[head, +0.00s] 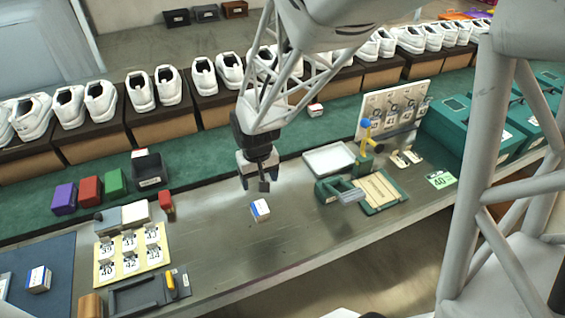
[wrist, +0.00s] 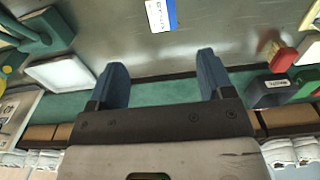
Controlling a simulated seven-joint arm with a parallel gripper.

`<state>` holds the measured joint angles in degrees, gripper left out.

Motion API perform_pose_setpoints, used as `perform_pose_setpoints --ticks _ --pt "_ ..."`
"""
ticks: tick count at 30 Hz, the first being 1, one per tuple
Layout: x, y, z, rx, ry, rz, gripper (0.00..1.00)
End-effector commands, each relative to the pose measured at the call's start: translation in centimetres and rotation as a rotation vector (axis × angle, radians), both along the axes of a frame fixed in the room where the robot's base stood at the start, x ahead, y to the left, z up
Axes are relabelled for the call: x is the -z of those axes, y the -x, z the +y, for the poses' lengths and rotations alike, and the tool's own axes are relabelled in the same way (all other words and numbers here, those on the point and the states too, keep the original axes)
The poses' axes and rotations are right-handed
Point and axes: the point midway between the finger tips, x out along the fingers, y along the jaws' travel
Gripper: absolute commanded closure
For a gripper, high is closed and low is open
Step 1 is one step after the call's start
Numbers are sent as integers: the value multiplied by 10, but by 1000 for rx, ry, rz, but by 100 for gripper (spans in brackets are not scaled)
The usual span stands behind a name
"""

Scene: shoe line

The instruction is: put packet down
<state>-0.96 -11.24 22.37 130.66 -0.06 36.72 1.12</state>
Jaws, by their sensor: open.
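A small white and blue packet (head: 260,210) rests on the grey worktop, near its middle. It also shows at the top edge of the wrist view (wrist: 161,14), partly cut off by the frame. My gripper (head: 259,181) hangs just behind the packet in the head view, with its jaws pointing down. In the wrist view its two blue fingers (wrist: 161,78) stand wide apart with nothing between them. The packet lies clear beyond the fingertips, and I see no contact.
A white tray (head: 329,159) and a green fixture (head: 337,190) stand to the right. A red-topped stamp (head: 165,202), a yellow number board (head: 131,254) and a black bin (head: 149,171) stand left. Another packet (head: 39,279) lies on the blue mat. White shoes on boxes line the back.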

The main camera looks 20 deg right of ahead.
Motion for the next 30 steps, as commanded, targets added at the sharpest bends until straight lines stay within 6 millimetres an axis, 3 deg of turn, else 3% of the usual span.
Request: perform_pose_setpoints --ticks 9,18,24,30 --pt "-79 43 -4 5 1 -68 26" --pt "-142 98 -8 11 3 -131 26" --pt "-174 138 -10 15 5 -170 26" --pt "-193 168 -11 17 7 -196 26"
